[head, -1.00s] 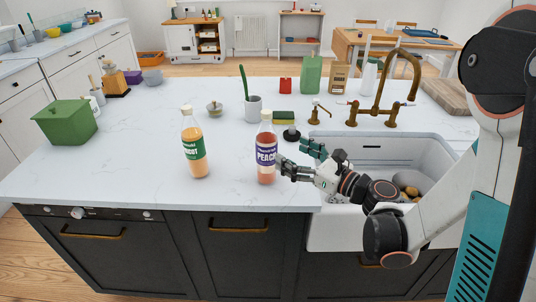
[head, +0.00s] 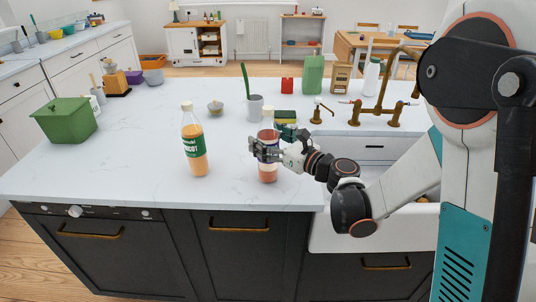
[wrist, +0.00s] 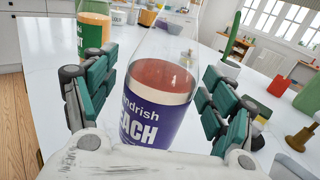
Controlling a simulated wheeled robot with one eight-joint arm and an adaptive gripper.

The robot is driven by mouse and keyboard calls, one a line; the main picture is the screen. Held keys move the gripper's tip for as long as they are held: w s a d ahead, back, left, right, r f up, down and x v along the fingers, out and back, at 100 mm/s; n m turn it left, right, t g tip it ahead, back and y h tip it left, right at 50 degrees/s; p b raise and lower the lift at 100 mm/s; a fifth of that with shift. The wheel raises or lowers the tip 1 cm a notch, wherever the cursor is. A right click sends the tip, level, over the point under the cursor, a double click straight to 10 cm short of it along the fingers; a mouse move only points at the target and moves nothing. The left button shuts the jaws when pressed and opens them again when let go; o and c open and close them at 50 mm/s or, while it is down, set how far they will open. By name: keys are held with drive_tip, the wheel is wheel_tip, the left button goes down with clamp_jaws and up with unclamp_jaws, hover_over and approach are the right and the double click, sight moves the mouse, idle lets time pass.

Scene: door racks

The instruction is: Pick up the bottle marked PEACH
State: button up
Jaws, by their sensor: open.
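The PEACH bottle (head: 267,174) stands upright on the white worktop near its front edge, left of the sink. Gaps show between the pads and the glass in the wrist view. My gripper hides the bottle's neck and cap in the head view.
A second bottle (head: 194,147) with a green label and orange drink stands left of the PEACH bottle. A grey cup (head: 255,107), a sponge (head: 285,115) and a brass tap (head: 390,95) are behind. A green box (head: 66,122) sits far left. The worktop's left middle is clear.

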drive_tip(key=c, duration=1.6)
